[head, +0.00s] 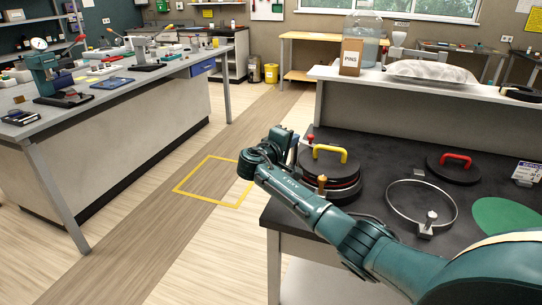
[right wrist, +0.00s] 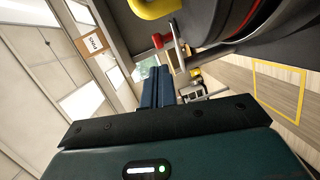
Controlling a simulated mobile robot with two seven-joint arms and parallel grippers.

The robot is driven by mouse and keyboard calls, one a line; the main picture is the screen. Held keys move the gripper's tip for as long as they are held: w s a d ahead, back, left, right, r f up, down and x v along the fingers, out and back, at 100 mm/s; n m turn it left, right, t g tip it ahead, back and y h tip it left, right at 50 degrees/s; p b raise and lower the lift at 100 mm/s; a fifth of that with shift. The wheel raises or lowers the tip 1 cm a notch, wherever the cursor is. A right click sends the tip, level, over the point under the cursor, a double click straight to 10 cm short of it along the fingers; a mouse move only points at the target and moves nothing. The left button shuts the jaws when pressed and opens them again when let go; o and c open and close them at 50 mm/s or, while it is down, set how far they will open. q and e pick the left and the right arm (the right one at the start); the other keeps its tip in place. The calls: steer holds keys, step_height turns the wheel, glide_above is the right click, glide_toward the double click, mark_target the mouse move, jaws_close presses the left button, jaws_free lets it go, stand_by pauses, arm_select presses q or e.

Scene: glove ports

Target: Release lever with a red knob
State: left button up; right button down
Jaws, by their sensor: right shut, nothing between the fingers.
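The red knob (head: 310,138) shows at the far left edge of the port with the yellow handle, just right of my right gripper (head: 290,146). In the right wrist view the red knob (right wrist: 159,40) is beside a thin metal lever (right wrist: 179,50), above and close to the blue fingers of my right gripper (right wrist: 157,82). The fingers are shut with nothing between them. They look apart from the knob, but I cannot tell the exact gap. The port's dark round lid (head: 342,170) has a yellow handle (head: 329,150). My left gripper is not in view.
A tan knob (head: 322,181) stands at the port's near side. To the right are a metal clamp ring (head: 388,207), a lid with a red handle (head: 440,171) and a green disc (head: 508,219). A raised shelf with a PINS box (head: 350,63) is behind.

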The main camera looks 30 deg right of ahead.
arm_select(q)
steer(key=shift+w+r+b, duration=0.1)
steer(key=shift+b, duration=0.3)
arm_select(e)
steer(key=s+d+v, duration=0.1)
steer(key=v, duration=0.9)
steer(key=shift+s, duration=0.4)
steer(key=shift+a, duration=0.1)
